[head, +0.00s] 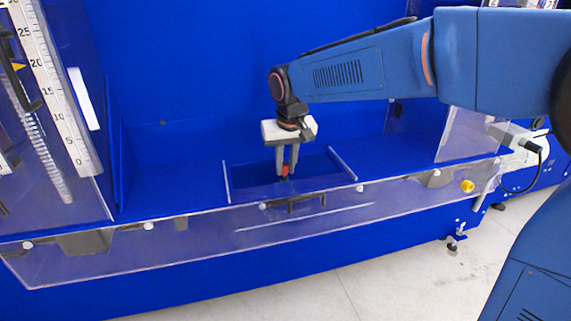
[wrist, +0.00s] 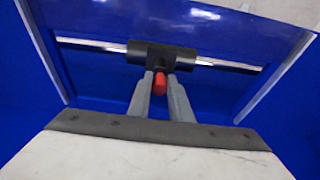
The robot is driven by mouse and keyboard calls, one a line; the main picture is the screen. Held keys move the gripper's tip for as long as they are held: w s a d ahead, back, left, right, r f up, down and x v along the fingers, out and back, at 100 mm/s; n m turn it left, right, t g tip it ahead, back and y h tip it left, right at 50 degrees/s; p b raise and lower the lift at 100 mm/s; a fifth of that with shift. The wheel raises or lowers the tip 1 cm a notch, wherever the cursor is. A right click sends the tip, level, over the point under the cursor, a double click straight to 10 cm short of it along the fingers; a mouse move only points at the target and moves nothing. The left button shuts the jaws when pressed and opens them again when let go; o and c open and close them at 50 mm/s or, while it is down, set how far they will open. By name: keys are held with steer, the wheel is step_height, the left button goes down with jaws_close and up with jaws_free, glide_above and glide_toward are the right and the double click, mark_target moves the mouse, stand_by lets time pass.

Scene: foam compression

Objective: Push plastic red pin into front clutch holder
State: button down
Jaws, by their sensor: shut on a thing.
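My gripper (head: 287,172) points down inside a framed recess of the blue machine, behind the clear front panel. It is shut on the red pin (head: 285,170). In the wrist view the red pin (wrist: 160,82) shows between the two grey fingertips of my gripper (wrist: 160,88). A black clutch holder (wrist: 162,55) lies just beyond the pin on a silver rod, and seems close to or touching the fingertips. In the head view a dark part, likely the holder (head: 292,203), shows at the front panel. The pin's far end is hidden, so I cannot tell whether it is inside the holder.
A clear panel (head: 120,258) runs along the machine's front edge. A vertical scale (head: 50,90) stands behind a clear cover at the left. A yellow knob (head: 467,186) is at the right. The blue deck beside the recess is clear.

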mark_target(284, 163)
steer(key=shift+f, duration=0.65)
steer(key=c, duration=1.5)
jaws_free()
steer(key=shift+c, duration=0.2)
steer(key=shift+r, duration=0.15)
steer(key=shift+w+v, duration=0.2)
steer(key=shift+v, duration=0.7)
steer(key=shift+w+v, duration=0.2)
steer(key=shift+v, duration=0.75)
steer(key=shift+w+v, duration=0.2)
steer(key=shift+v, duration=0.7)
steer(key=shift+a+r, duration=0.2)
